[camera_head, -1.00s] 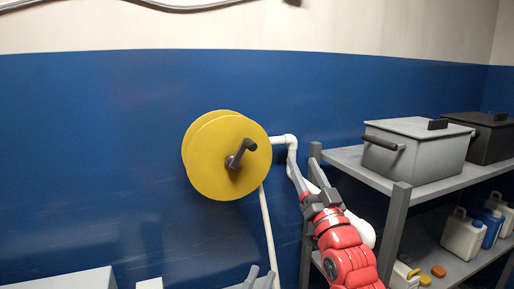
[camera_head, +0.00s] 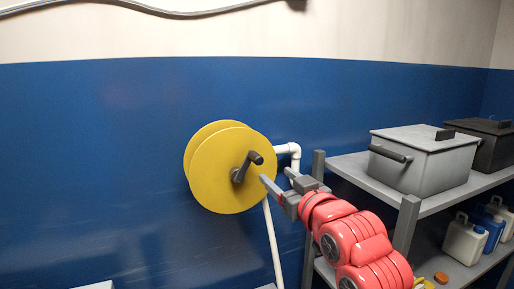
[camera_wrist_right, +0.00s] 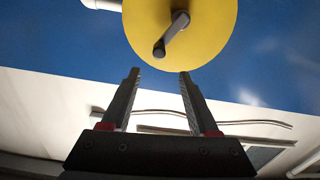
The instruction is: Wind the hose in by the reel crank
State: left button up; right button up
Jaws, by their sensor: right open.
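The yellow hose reel (camera_head: 215,175) is on the blue wall, with its dark crank (camera_head: 240,174) on the front face. The crank handle (camera_head: 256,157) points up and to the right in the head view. A white hose or pipe (camera_head: 273,240) runs down from below the reel. My right gripper (camera_head: 274,187) is open and empty, just right of the reel. In the right wrist view its two fingers (camera_wrist_right: 158,74) are apart, and the crank (camera_wrist_right: 176,32) shows beyond and between their tips, not touching them. My left gripper is not in view.
A grey shelf (camera_head: 436,203) stands on the right, with a grey lidded box (camera_head: 425,165) and a darker box (camera_head: 492,150) on top. Jugs (camera_head: 464,240) stand on the lower level. A white pipe elbow (camera_head: 290,150) sits right of the reel. The wall left of the reel is clear.

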aim_at(260, 162)
jog(key=p+x, duration=0.4)
jog(key=x, duration=0.8)
jog(key=shift+w+p, duration=0.3)
jog(key=shift+w, duration=0.05)
grip_shut()
jog(key=shift+f, duration=0.1)
dwell(0.6)
